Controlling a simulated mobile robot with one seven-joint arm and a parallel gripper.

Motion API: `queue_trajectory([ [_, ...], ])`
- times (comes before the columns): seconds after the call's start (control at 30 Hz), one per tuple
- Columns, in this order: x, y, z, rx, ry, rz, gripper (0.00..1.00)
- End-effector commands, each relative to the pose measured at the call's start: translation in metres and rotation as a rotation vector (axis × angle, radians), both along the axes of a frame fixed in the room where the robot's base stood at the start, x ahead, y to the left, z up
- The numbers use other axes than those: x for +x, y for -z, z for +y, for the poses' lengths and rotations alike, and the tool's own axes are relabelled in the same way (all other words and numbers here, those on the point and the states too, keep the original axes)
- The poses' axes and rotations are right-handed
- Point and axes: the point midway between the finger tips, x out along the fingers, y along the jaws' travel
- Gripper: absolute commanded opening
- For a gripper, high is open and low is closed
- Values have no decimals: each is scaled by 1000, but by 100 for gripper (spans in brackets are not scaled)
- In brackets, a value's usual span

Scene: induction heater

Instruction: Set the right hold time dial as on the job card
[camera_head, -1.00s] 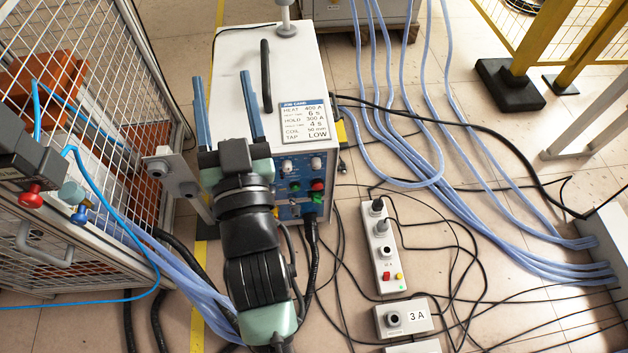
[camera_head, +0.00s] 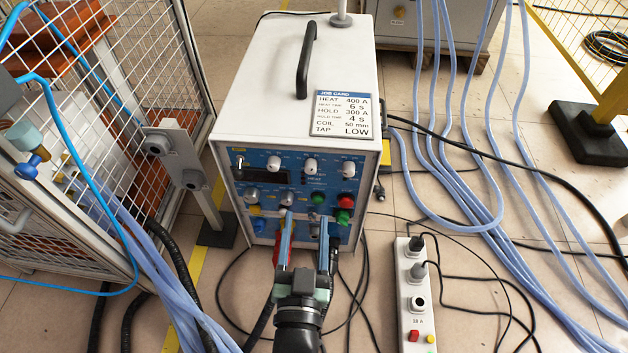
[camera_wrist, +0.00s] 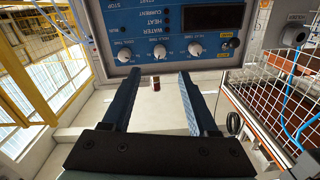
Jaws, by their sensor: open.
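The job card (camera_head: 344,115) on top of the white heater (camera_head: 250,90) reads HOLD 300 A and hold time 4 s. The blue front panel has a top row of three white dials. The wrist view shows the fingers apart (camera_wrist: 160,78), touching no dial.
Lower panel knobs (camera_head: 252,193), a green button (camera_head: 318,198) and a red button (camera_head: 345,201) are close to the fingers. A wire cage (camera_head: 90,130) stands left. Blue hoses (camera_head: 450,140) and a power strip (camera_head: 414,300) lie right.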

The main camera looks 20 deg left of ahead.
Motion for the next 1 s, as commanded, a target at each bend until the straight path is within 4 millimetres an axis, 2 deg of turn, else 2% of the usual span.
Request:
queue_trajectory([
  [0.3,57,3,18,1,2,-7,60],
  [0.5,85,3,27,0,1,-3,60],
  [0.7,100,1,32,-1,1,-1,60],
  [1.0,103,0,33,-1,1,-1,60],
])
